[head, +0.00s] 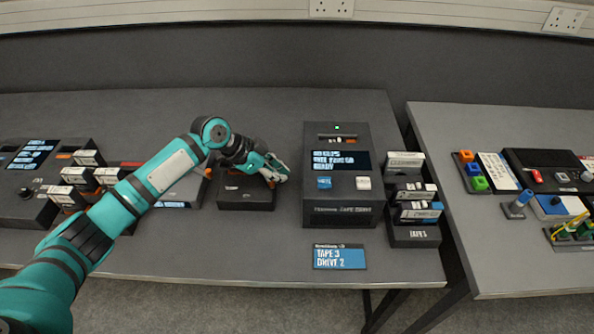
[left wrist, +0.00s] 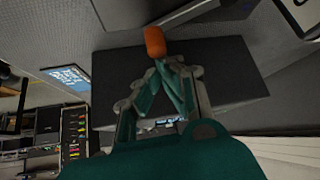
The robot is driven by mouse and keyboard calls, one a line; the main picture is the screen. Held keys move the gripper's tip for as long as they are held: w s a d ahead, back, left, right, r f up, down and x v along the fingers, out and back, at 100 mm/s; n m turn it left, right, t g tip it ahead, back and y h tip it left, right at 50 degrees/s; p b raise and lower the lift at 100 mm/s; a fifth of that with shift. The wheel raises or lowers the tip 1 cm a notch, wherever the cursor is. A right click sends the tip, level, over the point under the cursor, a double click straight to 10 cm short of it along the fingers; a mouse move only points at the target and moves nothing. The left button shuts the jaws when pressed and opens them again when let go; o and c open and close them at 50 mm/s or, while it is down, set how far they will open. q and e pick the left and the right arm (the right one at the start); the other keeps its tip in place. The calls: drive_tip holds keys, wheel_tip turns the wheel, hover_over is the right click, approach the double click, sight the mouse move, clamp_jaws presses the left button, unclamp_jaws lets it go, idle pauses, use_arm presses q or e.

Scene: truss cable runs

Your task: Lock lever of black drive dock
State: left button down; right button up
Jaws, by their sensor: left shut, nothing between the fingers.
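The black drive dock (head: 246,199) is a low dark box on the table, left of the tape drive. In the left wrist view, a dark box top (left wrist: 235,75), apparently the dock, lies behind the fingers. My left gripper (head: 278,172) is over the dock's right side, hiding part of its top. Its fingers are shut and empty; they also show in the left wrist view (left wrist: 162,66). An orange, rounded piece (left wrist: 155,42), apparently the lever's grip, lies just beyond the fingertips; contact cannot be told. The lever is not clear in the head view. My right gripper is not in view.
The tall tape drive (head: 340,210) stands close to the gripper's right, with a tape rack (head: 415,236) beyond. A blue-faced sign (head: 340,257) lies in front. More tapes (head: 77,176) and a console (head: 28,205) stand left.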

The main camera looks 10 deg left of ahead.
use_arm(q)
drive_tip(key=shift+s+a+f+m+g, duration=0.25)
drive_tip(key=shift+a+m+g, duration=0.15)
drive_tip(key=shift+m, duration=0.1)
drive_tip(key=shift+s+a+m+g+h+b, duration=0.35)
drive_tip(key=shift+a+m+g+b, duration=0.1)
drive_tip(key=shift+m, duration=0.35)
drive_tip(key=shift+s+a+r, duration=0.15)
drive_tip(key=shift+s+a, duration=0.25)
drive_tip(key=shift+a, duration=0.35)
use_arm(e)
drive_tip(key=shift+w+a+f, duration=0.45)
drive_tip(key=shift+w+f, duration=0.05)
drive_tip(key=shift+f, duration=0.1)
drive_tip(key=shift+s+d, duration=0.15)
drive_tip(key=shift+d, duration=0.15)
